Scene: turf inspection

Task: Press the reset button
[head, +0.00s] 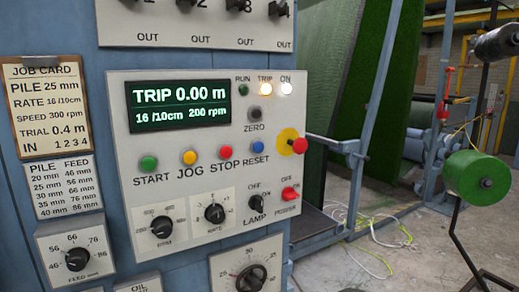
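The reset button is a small blue button (256,146) on the white control panel (180,88), above the label RESET. It sits to the right of the red STOP button (225,152), below the dark ZERO button (254,114) and left of the red emergency stop (299,146) on its yellow disc. The panel's display (180,106) reads TRIP 0.00 m, 16/10cm, 200 rpm. The TRIP lamp (265,88) and the ON lamp (287,88) are lit; the RUN lamp (243,91) looks dark. Neither of my grippers shows in the head view.
The green START button (149,163) and yellow JOG button (189,157) are left of STOP. The LAMP switch (257,203) and red POWER switch (290,194) are below. A green spool (476,179) on a stand is at right. Cables (375,235) lie on the floor.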

